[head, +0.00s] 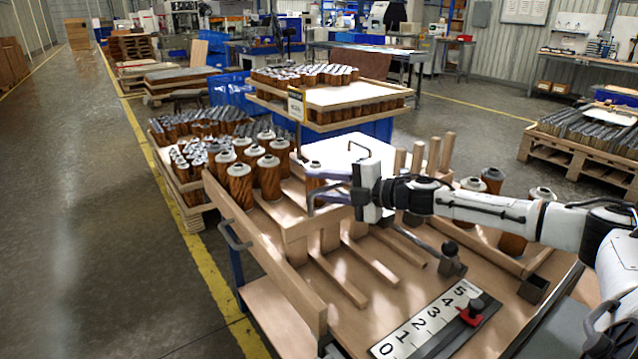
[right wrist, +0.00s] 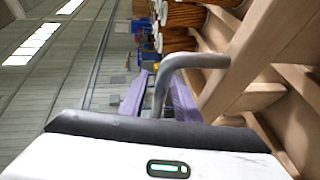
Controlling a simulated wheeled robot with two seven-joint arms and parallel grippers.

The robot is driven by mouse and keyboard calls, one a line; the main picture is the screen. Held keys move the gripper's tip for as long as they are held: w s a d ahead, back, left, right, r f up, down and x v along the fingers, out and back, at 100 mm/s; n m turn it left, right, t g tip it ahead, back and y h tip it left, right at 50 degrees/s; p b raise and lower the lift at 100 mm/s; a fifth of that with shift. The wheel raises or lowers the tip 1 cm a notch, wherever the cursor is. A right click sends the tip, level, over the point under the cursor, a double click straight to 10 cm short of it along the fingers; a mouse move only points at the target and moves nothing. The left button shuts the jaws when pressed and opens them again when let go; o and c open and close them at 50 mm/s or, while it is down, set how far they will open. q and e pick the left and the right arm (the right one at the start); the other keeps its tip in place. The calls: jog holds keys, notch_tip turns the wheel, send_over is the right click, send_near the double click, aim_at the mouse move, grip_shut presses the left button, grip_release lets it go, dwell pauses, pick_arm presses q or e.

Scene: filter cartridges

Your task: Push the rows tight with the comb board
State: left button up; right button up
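The comb board (head: 294,226) is a pale wooden bar with thick teeth pointing down; it stands across the wooden lane strips (head: 340,278) on the table. In the right wrist view the comb board (right wrist: 240,62) is at the right, with its grey bent handle (right wrist: 192,61) beside it. My right gripper (head: 318,188) reaches in from the right above the bar. In the right wrist view its purple fingers (right wrist: 158,95) are apart, with the handle between them and gaps showing. Copper-brown cartridges (head: 239,188) with grey caps stand in rows behind the bar. My left gripper is out of view.
A wooden side rail (head: 262,250) bounds the table's left. A numbered scale (head: 425,325) with a red-and-black slider (head: 471,312) lies at the front. More cartridges (head: 513,243) stand at the right, near upright wooden posts (head: 433,155). A loaded tray (head: 345,97) stands behind.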

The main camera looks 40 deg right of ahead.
jog(key=shift+w, duration=0.1)
grip_shut()
dwell(0.3)
